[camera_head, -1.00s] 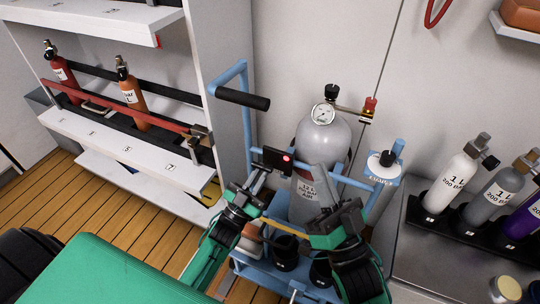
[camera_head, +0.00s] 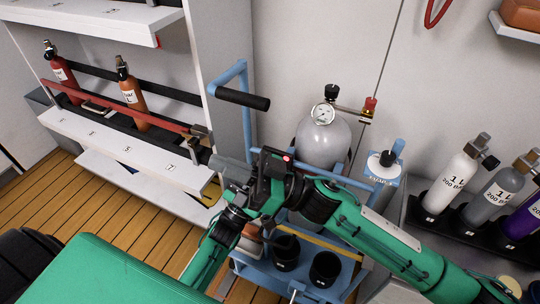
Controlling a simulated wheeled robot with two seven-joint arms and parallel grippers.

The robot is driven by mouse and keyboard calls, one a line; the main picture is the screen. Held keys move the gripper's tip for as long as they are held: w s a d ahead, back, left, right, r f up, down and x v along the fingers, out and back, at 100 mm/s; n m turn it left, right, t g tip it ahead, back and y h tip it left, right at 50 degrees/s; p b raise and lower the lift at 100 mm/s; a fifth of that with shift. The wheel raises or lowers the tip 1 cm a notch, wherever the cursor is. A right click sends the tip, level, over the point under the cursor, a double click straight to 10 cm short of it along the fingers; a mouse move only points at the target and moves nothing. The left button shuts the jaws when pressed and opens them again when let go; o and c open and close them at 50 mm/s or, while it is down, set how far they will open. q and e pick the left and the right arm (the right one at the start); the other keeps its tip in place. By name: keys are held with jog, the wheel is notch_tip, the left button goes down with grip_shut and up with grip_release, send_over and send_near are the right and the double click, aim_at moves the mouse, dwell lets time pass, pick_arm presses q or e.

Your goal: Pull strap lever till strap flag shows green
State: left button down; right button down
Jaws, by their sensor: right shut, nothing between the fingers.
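The strap flag (camera_head: 287,158) is a small red light on a dark box at the front of the cylinder trolley. It shows red, not green. The large grey cylinder (camera_head: 322,143) stands upright behind it. My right gripper (camera_head: 228,168) reaches across the cylinder's front to the left of the flag, shut and empty, and covers part of the box. My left gripper (camera_head: 238,198) is just below it, overlapped by the right one; its fingertips are hidden. I cannot make out the strap lever behind the grippers. A yellow strap-like strip (camera_head: 335,247) shows below my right arm.
The blue trolley frame (camera_head: 246,120) has a black handle (camera_head: 243,97) at upper left. Black cup holders (camera_head: 325,267) sit low on the trolley. A shelf with orange bottles (camera_head: 132,95) is at left; a bench rack with small cylinders (camera_head: 455,178) is at right.

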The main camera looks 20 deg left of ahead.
jog(key=w+f+h, duration=0.6)
jog(key=w+h, duration=0.1)
jog(key=h, duration=0.1)
jog(key=w+d+r+m+t+h, duration=0.1)
jog(key=w+d+m+t+h, duration=0.1)
jog(key=w+d, duration=0.35)
jog(key=w+d+m+t+h, duration=0.2)
jog(key=w+h, duration=0.1)
jog(key=w, duration=0.6)
jog(key=s+d+f+x, duration=0.1)
jog(key=x, duration=1.1)
jog(key=shift+d+f, duration=0.3)
jog(key=shift+d, duration=0.05)
